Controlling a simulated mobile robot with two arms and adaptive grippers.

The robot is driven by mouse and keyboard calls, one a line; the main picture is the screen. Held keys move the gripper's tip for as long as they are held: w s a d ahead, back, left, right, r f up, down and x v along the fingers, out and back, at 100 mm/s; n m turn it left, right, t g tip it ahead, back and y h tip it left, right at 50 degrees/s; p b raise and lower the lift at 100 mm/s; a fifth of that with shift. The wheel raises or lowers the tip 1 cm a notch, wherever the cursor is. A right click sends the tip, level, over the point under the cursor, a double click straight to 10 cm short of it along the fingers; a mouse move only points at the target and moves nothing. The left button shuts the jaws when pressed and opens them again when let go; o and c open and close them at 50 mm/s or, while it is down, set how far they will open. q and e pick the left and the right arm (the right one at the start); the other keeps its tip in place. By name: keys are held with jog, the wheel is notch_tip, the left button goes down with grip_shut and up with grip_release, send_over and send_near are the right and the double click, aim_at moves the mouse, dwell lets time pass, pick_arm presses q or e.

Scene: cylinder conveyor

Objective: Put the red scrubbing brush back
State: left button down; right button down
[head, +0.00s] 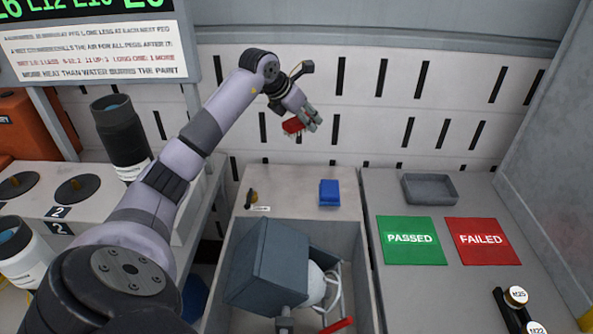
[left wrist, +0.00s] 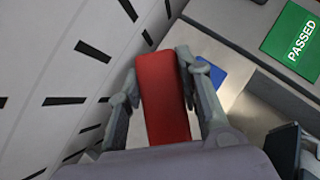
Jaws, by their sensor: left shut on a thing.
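My left gripper (head: 311,122) is shut on the red scrubbing brush (head: 293,126) and holds it up in the air in front of the white slotted wall. In the left wrist view the brush (left wrist: 162,98) is a red block between the two fingers (left wrist: 158,95). Below it, a blue block (head: 329,192) sits on the pale ledge behind the grey bin; it also shows in the left wrist view (left wrist: 212,72). My right gripper is not in view.
The grey bin (head: 364,262) holds a dark box (head: 262,262), a white round thing and a red-handled item (head: 336,326). A small hook-like item (head: 251,198) stands on the ledge's left. To the right are a grey tray (head: 430,189), green PASSED mat (head: 411,240) and red FAILED mat (head: 483,241).

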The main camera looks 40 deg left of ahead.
pick_arm(q)
notch_tip(320, 180, down, 19)
jog(key=shift+f+p, duration=0.15)
jog(key=shift+p, duration=0.45)
jog(key=shift+f, duration=0.2)
jog(key=shift+f+b, duration=0.5)
jog(key=shift+f, duration=0.1)
jog(key=c, duration=1.4)
grip_release()
jog(key=shift+r+p, duration=0.45)
jog(key=shift+r, duration=0.05)
jog(key=shift+v, duration=6.15)
